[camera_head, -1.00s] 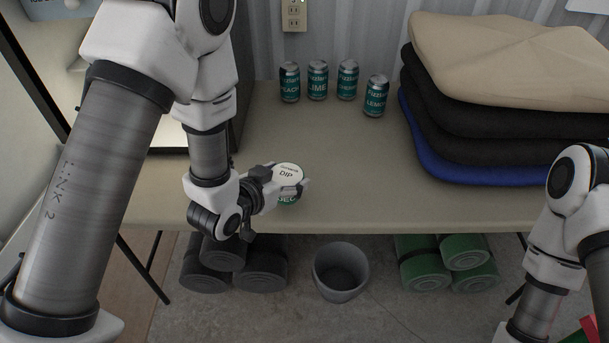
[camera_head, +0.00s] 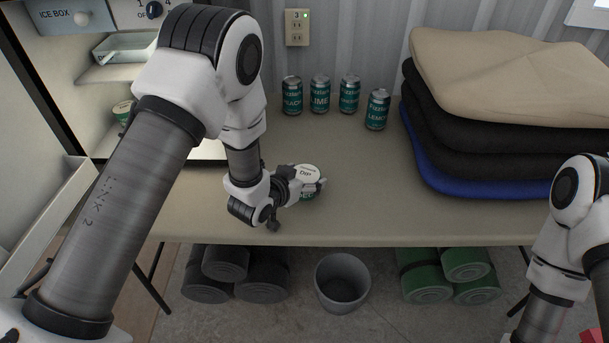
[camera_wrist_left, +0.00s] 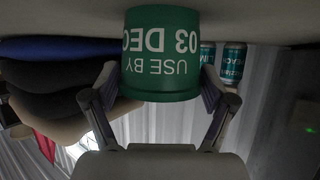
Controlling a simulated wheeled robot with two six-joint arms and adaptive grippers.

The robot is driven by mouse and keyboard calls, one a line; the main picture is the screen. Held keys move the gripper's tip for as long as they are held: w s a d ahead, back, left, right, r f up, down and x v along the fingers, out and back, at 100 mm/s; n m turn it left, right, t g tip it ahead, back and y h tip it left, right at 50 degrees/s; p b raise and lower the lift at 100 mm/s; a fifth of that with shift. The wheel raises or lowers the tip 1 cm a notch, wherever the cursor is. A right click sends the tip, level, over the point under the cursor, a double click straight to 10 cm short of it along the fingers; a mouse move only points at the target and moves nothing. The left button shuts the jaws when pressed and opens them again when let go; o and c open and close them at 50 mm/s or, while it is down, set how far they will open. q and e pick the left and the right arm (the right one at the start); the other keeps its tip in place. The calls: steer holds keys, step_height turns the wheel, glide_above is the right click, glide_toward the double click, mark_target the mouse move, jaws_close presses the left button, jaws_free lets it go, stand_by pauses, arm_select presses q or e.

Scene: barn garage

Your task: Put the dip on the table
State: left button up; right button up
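The dip (camera_head: 308,172) is a small green tub with a white lid marked DIP, upright over the front-middle of the table (camera_head: 360,205). My left gripper (camera_head: 310,186) has its fingers around the tub's sides. In the left wrist view the green tub (camera_wrist_left: 162,55) sits between the two fingers (camera_wrist_left: 160,88), its "USE BY 03 DEC" print upside down. The tub's base appears at or very close to the tabletop; I cannot tell whether it touches. My right arm shows at the right edge of the head view, but its gripper is out of view.
Several teal cans (camera_head: 320,95) stand at the table's back. Folded cushions (camera_head: 500,120) are stacked at the right. An open ice box (camera_head: 100,75) is at the left, with another small tub inside. A grey bin (camera_head: 342,285) stands below the table.

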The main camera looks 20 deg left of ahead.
stand_by(0.3)
arm_select(q)
steer(key=shift+r, duration=0.3)
steer(key=v, duration=1.2)
steer(key=shift+f, duration=0.15)
steer(key=shift+f, duration=0.15)
